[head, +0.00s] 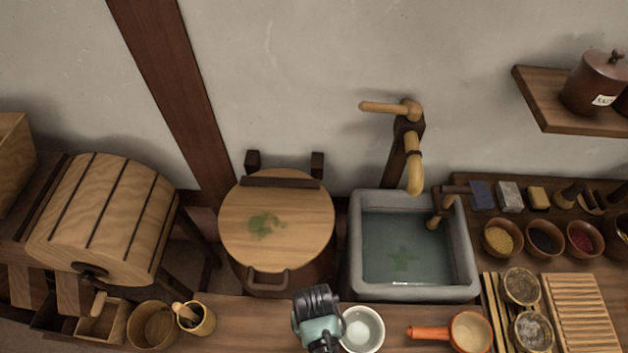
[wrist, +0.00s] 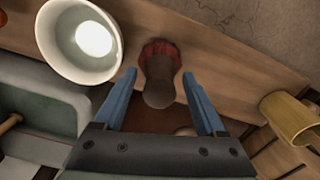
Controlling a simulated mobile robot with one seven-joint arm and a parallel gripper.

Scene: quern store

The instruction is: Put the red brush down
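The red brush (wrist: 160,75) shows in the wrist view between my blue fingers. It has a brown rounded wooden handle facing the camera and red bristles at the far end, against the wooden counter (wrist: 225,65). My gripper (wrist: 159,82) is open around it, with a gap on each side of the handle. In the head view my gripper (head: 318,318) is over the front counter, just left of the white bowl (head: 362,330); the brush is hidden there.
The white bowl of liquid (wrist: 80,40) is close beside my gripper. A stone sink (head: 468,265) and a lidded round tub (head: 300,215) stand behind. An orange-handled pan (head: 470,332) lies right; wooden cups (head: 152,325) stand left. Some counter between cups and gripper is clear.

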